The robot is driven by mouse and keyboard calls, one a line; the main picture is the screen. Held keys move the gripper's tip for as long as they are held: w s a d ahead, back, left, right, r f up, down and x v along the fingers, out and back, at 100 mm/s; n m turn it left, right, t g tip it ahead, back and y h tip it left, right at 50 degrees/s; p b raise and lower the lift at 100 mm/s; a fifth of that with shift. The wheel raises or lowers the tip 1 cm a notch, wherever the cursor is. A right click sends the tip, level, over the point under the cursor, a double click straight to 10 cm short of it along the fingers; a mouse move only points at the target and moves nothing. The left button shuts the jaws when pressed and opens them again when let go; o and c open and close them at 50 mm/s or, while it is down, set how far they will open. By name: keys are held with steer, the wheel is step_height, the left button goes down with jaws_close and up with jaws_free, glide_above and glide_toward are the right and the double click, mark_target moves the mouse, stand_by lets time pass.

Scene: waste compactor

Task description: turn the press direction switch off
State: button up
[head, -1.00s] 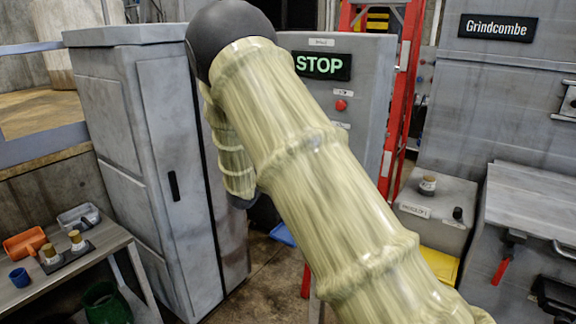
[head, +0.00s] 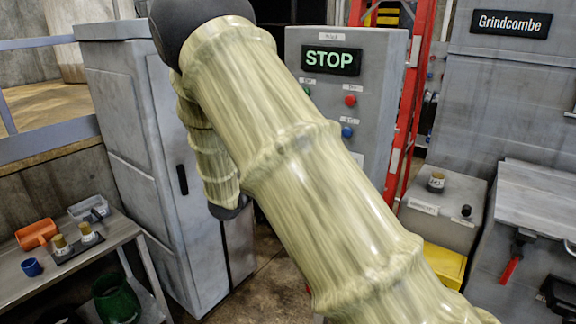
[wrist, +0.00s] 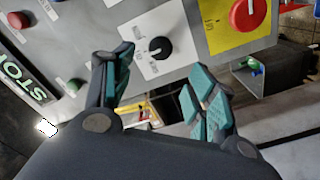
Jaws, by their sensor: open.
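A black rotary knob (wrist: 157,47) sits on a white plate on the grey control panel in the wrist view. It looks like the press direction switch, but its lettering is too small to read. My gripper (wrist: 165,90) is open and empty, its two teal-padded fingers pointing toward the panel on either side of the knob's line, apparently short of it. In the head view the control panel (head: 385,90) stands behind my arm, with a lit STOP display (head: 331,61). My arm hides the gripper and the knob there.
A red emergency button (wrist: 247,13) on a yellow plate sits right of the knob. Red (head: 350,100) and blue (head: 347,132) buttons sit under the display. A red ladder (head: 408,110) stands behind the panel, a grey cabinet (head: 135,150) to its left.

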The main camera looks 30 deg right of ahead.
steer(key=shift+v, duration=1.4)
steer(key=s+a+f+n+t+y+b, duration=0.1)
steer(key=s+f+n+y+b, duration=0.15)
steer(key=f, duration=0.85)
steer(key=s+f+n+t+y+b, duration=0.1)
steer(key=s+f+y, duration=0.15)
steer(key=f, duration=0.75)
steer(key=s+a+f+g+y+b, duration=0.1)
steer(key=s+a+f+y, duration=0.2)
steer(key=s+f, duration=0.5)
steer(key=s+a+f+g+y+b, duration=0.1)
steer(key=s+a+f+y, duration=0.15)
steer(key=f, duration=0.95)
steer(key=s+a+f+g+y+b, duration=0.1)
steer(key=s+f, duration=0.4)
steer(key=s, duration=0.5)
steer(key=s+a+f+g+y+b, duration=0.2)
steer(key=s+a+f, duration=0.3)
steer(key=s, duration=0.6)
steer(key=s+a+f+g+y+b, duration=0.1)
steer(key=s+a+f+g+y, duration=0.2)
steer(key=s+f, duration=0.3)
steer(key=s+a+g, duration=0.1)
steer(key=s, duration=0.4)
steer(key=shift+s, duration=0.25)
steer(key=shift+f+m, duration=0.1)
steer(key=shift+m, duration=0.15)
